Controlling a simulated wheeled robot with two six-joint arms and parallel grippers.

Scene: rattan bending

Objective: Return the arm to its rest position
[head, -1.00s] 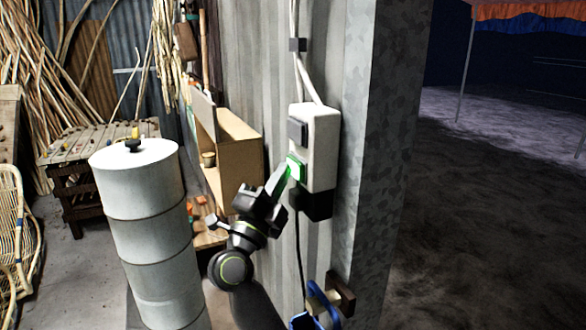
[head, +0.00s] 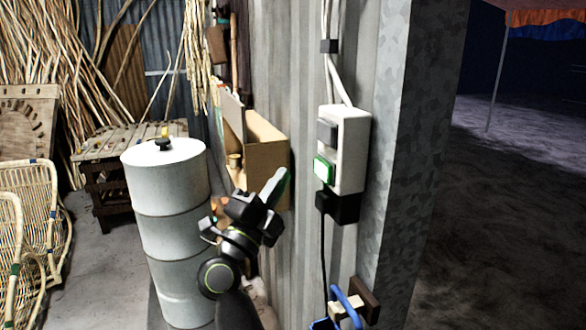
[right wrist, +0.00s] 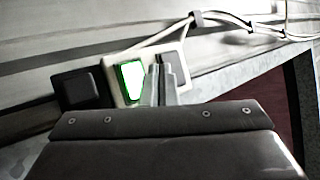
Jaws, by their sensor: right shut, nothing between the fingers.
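My right gripper (head: 277,186) is shut and empty, pointing up and to the right in the head view. It is in front of the corrugated wall, apart from a white switch box (head: 349,150) to its right. The box has a lit green button (head: 323,169) and a grey button (head: 327,131) above it. In the right wrist view, the shut fingertips (right wrist: 163,85) show in front of the box, and the green button (right wrist: 132,80) glows beside them. My left gripper is in neither view.
A white drum (head: 165,200) stands left of my right arm. Behind it are a wooden workbench (head: 100,150) and an open wooden cabinet (head: 268,150) on the wall. Rattan chairs (head: 30,210) are at the left. A blue item (head: 345,305) hangs on a wall bracket below the box.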

